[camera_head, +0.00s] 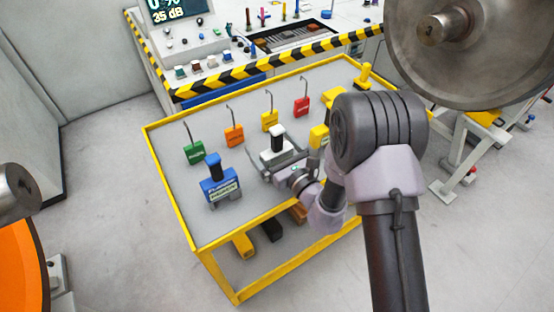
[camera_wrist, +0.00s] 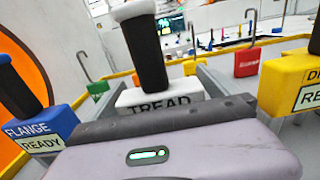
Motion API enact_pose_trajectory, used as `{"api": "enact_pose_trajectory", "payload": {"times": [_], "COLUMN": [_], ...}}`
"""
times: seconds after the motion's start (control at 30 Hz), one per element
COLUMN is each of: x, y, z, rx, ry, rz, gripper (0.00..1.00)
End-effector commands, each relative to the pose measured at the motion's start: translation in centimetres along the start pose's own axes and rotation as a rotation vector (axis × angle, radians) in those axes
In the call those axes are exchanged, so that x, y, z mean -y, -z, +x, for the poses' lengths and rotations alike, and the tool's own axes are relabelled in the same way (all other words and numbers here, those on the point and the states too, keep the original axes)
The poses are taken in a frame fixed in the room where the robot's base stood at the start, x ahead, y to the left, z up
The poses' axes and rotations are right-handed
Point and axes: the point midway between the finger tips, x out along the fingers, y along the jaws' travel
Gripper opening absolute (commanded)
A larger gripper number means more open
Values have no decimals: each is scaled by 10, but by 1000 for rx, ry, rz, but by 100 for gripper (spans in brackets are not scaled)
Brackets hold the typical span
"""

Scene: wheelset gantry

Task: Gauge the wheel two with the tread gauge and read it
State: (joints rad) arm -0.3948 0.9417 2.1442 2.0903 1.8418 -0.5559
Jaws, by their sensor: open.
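The tread gauge (camera_head: 279,152) is a white block with a black upright handle. It stands on the grey-topped table with yellow edges (camera_head: 165,160). In the wrist view the tread gauge (camera_wrist: 162,97) stands straight ahead, with "TREAD" on its face and its lower part hidden by my gripper body. My gripper (camera_head: 277,163) is open, with one finger on each side of the gauge. I cannot tell whether the fingers touch it.
A blue flange gauge (camera_head: 219,186) stands left of the tread gauge, and yellow gauges (camera_head: 320,136) stand to its right. Green (camera_head: 194,152), orange (camera_head: 234,136), yellow (camera_head: 270,121) and red (camera_head: 302,106) hooked tags line the table's back. A console (camera_head: 215,62) stands behind.

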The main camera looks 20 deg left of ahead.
Motion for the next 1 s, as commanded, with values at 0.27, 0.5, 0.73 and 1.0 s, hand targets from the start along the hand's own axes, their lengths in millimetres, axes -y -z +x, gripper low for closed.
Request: {"api": "enact_pose_trajectory", "payload": {"times": [0.27,0.5,0.73,1.0], "x": [0,0,0,0], "y": [0,-1,-2,-34], "z": [-1,-1,-1,-1], "rx": [0,1,0,1], "ry": [-1,-1,-1,-1], "rz": [0,-1,-1,-2], "gripper": [67,22,22,22]}}
